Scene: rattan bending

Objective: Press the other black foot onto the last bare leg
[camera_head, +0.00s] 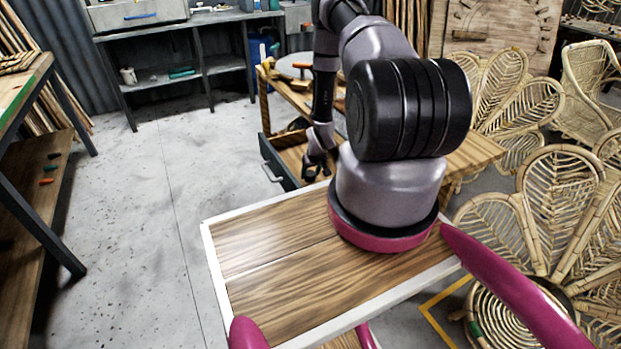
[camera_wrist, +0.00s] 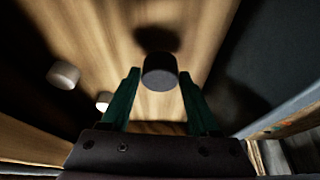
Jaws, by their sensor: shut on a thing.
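My gripper (camera_wrist: 160,76) has its two green fingers on either side of a dark, short cylindrical black foot (camera_wrist: 160,80) and is shut on it. The foot sits between the fingertips, with a dark shadow on the wooden surface beyond it. In the head view my gripper (camera_head: 318,166) hangs low at the open drawer (camera_head: 282,168) of the wooden workbench; the foot cannot be made out there. I cannot pick out a bare leg in either view.
Two pale round pieces, one grey (camera_wrist: 63,75) and one white (camera_wrist: 104,98), lie left of the fingers. A dark drawer wall (camera_wrist: 285,90) rises on the right. Rattan chairs (camera_head: 555,190) crowd the right side. Grey floor (camera_head: 150,200) is clear at left.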

